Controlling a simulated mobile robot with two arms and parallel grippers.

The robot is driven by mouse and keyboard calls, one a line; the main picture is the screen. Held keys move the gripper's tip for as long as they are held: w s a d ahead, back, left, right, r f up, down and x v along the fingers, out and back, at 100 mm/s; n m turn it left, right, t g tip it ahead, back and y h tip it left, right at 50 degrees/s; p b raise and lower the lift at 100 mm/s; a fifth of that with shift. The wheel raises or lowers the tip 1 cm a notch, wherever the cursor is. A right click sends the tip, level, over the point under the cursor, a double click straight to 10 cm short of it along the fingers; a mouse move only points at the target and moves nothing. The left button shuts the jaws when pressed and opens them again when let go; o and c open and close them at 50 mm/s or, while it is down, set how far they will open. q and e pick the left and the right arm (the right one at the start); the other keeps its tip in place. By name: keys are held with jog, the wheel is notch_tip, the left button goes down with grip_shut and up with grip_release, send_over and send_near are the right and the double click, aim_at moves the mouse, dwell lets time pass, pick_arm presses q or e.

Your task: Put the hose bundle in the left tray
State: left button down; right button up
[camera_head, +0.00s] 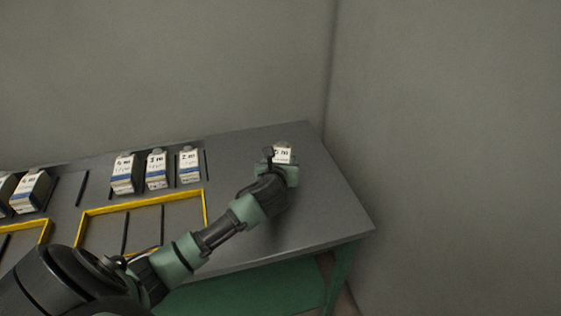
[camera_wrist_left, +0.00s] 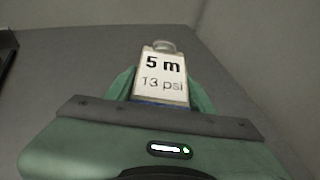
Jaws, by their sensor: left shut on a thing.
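The hose bundle (camera_head: 282,153) is a small white-labelled pack at the far right part of the table. Its label reads "5 m" and "13 psi" in the left wrist view (camera_wrist_left: 161,80). My left gripper (camera_head: 279,163) is shut on it; the green fingers show on either side of it in the left wrist view. I cannot tell whether the pack touches the table. The left tray (camera_head: 26,223) is a yellow-rimmed frame, cut off at the left edge of the head view. My right gripper is not in view.
Another yellow-rimmed tray (camera_head: 140,202) lies mid-table, partly behind my left arm. Several labelled packs (camera_head: 156,170) stand behind the trays, between thin dark dividers. The grey table (camera_head: 320,215) is clear on its right side. Walls stand behind and to the right.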

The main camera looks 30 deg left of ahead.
pick_arm(q)
jog(key=c, duration=0.6)
grip_release()
jog(key=shift+f, duration=0.15)
